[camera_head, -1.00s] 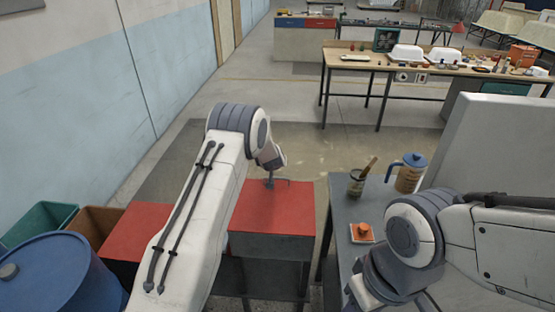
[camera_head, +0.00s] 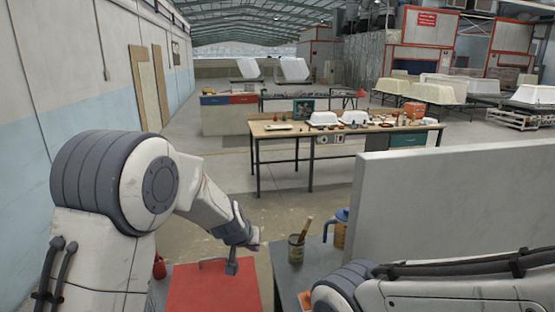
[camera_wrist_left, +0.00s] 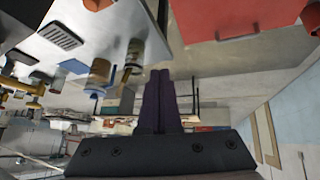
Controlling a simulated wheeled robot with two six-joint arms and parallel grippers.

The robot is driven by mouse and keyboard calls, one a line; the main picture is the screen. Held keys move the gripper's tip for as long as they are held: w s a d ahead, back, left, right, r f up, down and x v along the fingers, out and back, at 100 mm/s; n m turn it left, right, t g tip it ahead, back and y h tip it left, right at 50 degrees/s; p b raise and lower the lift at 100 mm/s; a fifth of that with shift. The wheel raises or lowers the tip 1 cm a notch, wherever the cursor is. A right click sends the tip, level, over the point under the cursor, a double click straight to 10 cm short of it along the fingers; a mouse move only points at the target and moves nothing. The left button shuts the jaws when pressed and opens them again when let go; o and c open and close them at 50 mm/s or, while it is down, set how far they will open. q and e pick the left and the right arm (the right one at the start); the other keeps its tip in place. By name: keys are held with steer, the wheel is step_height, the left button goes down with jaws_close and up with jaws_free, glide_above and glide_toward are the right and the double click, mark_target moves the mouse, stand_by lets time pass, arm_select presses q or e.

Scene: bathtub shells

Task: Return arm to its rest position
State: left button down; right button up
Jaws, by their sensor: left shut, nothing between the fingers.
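My left arm (camera_head: 120,185) comes in from the left in the head view, with its bent wrist reaching forward over a red cabinet top (camera_head: 210,290). My left gripper (camera_head: 252,238) is small at the end of that arm. In the left wrist view its dark fingers (camera_wrist_left: 158,100) are together, with nothing between them. My right arm (camera_head: 420,292) shows only in part at the bottom right. The right gripper is out of frame.
A grey bench holds a brush pot (camera_head: 296,250) and a blue-lidded jug (camera_head: 340,228) beside a pale upright panel (camera_head: 460,195). A wooden worktable (camera_head: 345,130) with white shells stands farther back. Open floor lies between it and me.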

arm_select(q)
steer(key=s+d+r+m+g+h, duration=0.1)
steer(key=s+d, duration=0.2)
steer(key=s, duration=0.3)
steer(key=s+d+r+m+g, duration=0.1)
steer(key=s+d+r+g, duration=0.1)
steer(key=s+d, duration=0.3)
steer(key=s+a+m+g+y, duration=0.1)
steer(key=s+a+m+g, duration=0.1)
steer(key=s, duration=1.1)
steer(key=s+a+m+g+y+b, duration=0.1)
steer(key=s+a+m+g, duration=0.1)
steer(key=s, duration=1.2)
steer(key=shift+s+a, duration=0.25)
steer(key=shift+a, duration=0.1)
